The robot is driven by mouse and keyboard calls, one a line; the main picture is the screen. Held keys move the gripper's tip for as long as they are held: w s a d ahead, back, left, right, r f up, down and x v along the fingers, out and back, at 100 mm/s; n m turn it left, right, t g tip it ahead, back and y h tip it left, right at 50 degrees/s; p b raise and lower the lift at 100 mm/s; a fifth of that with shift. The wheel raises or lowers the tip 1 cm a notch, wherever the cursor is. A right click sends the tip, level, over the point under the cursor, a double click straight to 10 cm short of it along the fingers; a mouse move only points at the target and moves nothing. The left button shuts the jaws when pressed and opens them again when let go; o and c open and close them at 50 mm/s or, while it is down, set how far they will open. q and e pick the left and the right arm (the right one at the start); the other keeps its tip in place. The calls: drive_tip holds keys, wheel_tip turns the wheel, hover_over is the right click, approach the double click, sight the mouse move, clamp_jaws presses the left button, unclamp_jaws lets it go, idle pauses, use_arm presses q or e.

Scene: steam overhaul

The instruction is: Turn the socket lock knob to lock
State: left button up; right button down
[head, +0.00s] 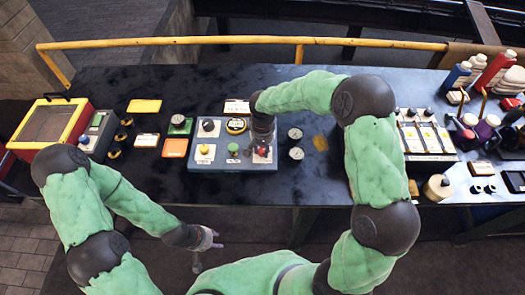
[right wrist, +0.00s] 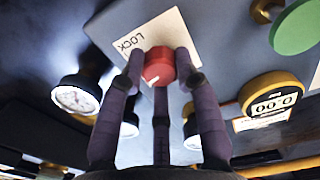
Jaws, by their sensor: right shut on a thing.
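The red lock knob (right wrist: 158,66) sits on a white plate marked LOCK (right wrist: 128,42) in the right wrist view. The three fingers of my right gripper (right wrist: 160,72) are closed around it. A short pale mark shows on the knob's lower edge. In the head view the red knob (head: 262,152) shows partly beneath my right gripper (head: 263,143), at the right end of the grey-blue control panel (head: 232,167). My left gripper (head: 207,250) is empty, its fingers apart, in front of the bench and away from the panel.
A green knob (right wrist: 295,27) and a yellow-ringed counter (right wrist: 270,104) stand beside the lock plate. Two gauges (head: 296,153) lie right of the panel. A yellow-framed box (head: 50,122) and loose cards stand left. A yellow rail (head: 200,41) runs behind the bench.

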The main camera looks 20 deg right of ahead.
sight(262, 150)
drive_tip(key=shift+s+f+m+b, duration=0.1)
drive_tip(key=shift+m+b, duration=0.4)
drive_tip(key=shift+m, duration=0.6)
drive_tip(key=c, duration=0.9)
unclamp_jaws()
wheel_tip(262, 150, up, 12)
